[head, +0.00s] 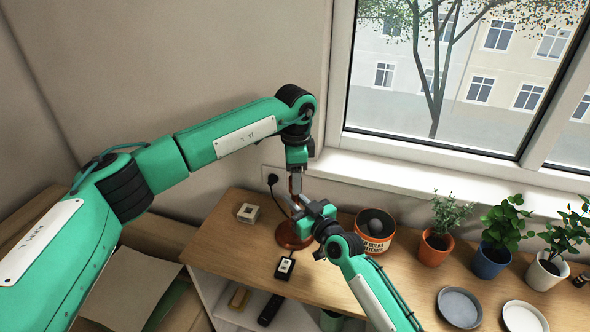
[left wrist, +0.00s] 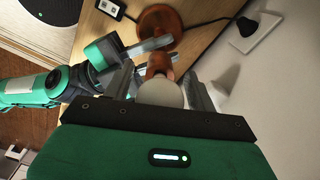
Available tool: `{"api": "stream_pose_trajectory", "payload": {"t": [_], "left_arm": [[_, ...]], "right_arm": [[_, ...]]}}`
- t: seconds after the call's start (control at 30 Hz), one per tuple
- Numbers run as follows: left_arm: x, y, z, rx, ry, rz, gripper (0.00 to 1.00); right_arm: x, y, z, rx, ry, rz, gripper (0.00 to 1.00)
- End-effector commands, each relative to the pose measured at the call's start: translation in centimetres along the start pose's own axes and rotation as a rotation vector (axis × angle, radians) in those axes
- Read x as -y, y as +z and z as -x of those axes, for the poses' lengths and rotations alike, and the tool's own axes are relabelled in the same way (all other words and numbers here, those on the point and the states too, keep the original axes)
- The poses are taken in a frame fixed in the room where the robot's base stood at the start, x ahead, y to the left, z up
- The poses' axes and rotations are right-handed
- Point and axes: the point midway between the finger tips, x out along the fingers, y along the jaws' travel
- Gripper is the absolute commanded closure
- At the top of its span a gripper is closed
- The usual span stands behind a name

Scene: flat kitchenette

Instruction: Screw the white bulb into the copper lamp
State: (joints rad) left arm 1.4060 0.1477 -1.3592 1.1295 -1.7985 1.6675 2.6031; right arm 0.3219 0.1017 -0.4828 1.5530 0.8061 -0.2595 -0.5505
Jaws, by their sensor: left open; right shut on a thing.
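The copper lamp stands on the wooden counter; its round base (head: 290,238) shows below the grippers, and its socket (left wrist: 160,64) shows in the left wrist view. The white bulb (left wrist: 160,93) sits in line with the socket, at its mouth; how deep it sits I cannot tell. My left gripper (head: 295,184) points down over the lamp, its open fingers on either side of the bulb. My right gripper (head: 292,207) comes from the front right and is shut on the lamp, below the bulb. The grippers hide most of the lamp and bulb in the head view.
A labelled bin (head: 365,243) for old bulbs and batteries holds a dark bulb, right of the lamp. A small box (head: 248,213) stands left, a corded switch (head: 285,268) in front. Potted plants (head: 435,247) and plates (head: 460,307) fill the right. The wall and window are behind.

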Motion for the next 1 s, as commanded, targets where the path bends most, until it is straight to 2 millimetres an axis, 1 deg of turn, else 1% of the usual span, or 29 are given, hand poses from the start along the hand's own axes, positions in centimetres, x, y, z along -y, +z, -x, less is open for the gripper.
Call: {"api": "stream_pose_trajectory", "payload": {"t": [0.1,0.13,0.2,0.27,0.3,0.37,0.57,0.67,0.77,1.0], "left_arm": [[0.01,0.01,0.01,0.0,0.0,0.0,0.43],[0.01,0.01,0.01,0.0,0.0,0.0,0.45],[0.01,0.02,0.02,0.0,0.0,0.0,0.58],[0.01,0.02,0.03,0.0,0.0,0.0,0.7],[0.02,0.02,0.03,0.0,0.0,0.0,0.78],[0.02,0.02,0.04,0.0,0.0,0.0,0.88],[0.03,0.02,0.05,0.0,-0.001,-0.006,0.89],[0.05,0.03,0.07,0.001,-0.001,-0.063,0.89],[0.08,0.04,0.09,0.001,-0.002,-0.193,0.89],[0.08,0.06,0.06,0.002,-0.002,-0.594,0.89]], "right_arm": [[-0.04,0.09,0.02,0.002,0.0,0.0,1.0],[-0.04,0.09,0.02,0.002,0.0,0.0,1.0],[-0.04,0.09,0.02,0.002,0.0,0.0,1.0],[-0.03,0.09,0.02,0.002,0.0,0.0,1.0],[-0.03,0.09,0.02,0.002,0.0,0.0,1.0],[-0.03,0.09,0.02,0.002,0.0,0.0,1.0],[-0.02,0.09,0.02,0.002,0.0,0.0,1.0],[-0.02,0.09,0.03,0.002,0.0,0.0,1.0],[-0.02,0.09,0.03,0.002,0.0,0.0,1.0],[-0.01,0.09,0.03,0.002,0.0,0.0,1.0]]}}
